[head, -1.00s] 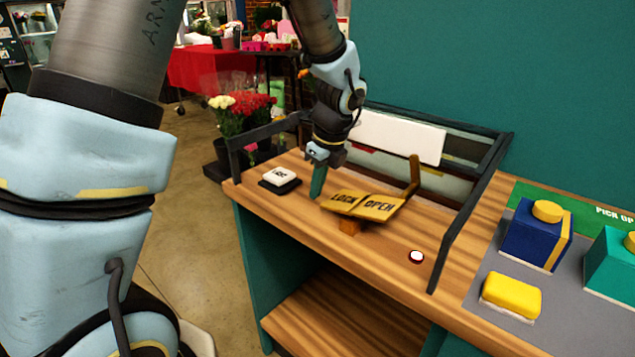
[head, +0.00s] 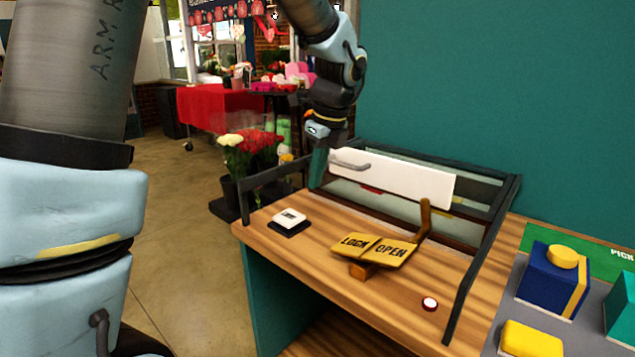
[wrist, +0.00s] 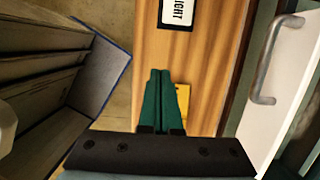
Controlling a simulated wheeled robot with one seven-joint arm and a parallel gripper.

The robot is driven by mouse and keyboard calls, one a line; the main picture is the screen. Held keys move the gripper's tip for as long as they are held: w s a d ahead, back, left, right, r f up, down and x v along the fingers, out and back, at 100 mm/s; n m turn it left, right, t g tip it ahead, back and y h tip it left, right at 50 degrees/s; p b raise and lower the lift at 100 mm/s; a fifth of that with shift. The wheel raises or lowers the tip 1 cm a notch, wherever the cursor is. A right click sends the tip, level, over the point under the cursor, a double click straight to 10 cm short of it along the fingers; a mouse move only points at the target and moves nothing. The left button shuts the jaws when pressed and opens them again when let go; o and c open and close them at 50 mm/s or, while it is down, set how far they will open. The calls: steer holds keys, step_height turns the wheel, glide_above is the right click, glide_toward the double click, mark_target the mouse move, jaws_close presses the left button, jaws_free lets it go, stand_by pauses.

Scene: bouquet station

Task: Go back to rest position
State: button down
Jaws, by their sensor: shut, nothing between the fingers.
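My gripper (head: 318,168) is at the end of my raised arm, above the back left part of the wooden counter (head: 290,255) in the head view. Its green fingers (wrist: 160,100) are shut and empty in the wrist view, and they touch nothing that I can make out. The yellow LOCK/OPEN sign (head: 374,248) with its upright wooden lever lies to the right of and below my gripper. The white panel with a grey handle (head: 400,177) stands just right of my gripper. The handle also shows in the wrist view (wrist: 268,62).
A white block on a black base (head: 289,220) sits at the counter's left. A small red and white button (head: 429,304) is near the front right. Dark rails (head: 490,240) edge the counter. Blue, teal and yellow boxes (head: 545,280) stand at right. Flower buckets (head: 250,165) stand behind.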

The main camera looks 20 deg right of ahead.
steer(key=s+a+f+n, duration=0.2)
steer(key=a+n, duration=0.7)
steer(key=s+a+f+n+h, duration=0.1)
steer(key=s+a+f+n, duration=0.1)
steer(key=a+n, duration=0.7)
steer(key=s+a+f+n, duration=0.2)
steer(key=a+f+n, duration=0.2)
steer(key=a+n, duration=0.6)
steer(key=shift+s+f+n+g+h, duration=0.3)
steer(key=shift+n+g, duration=0.1)
steer(key=shift+n, duration=0.2)
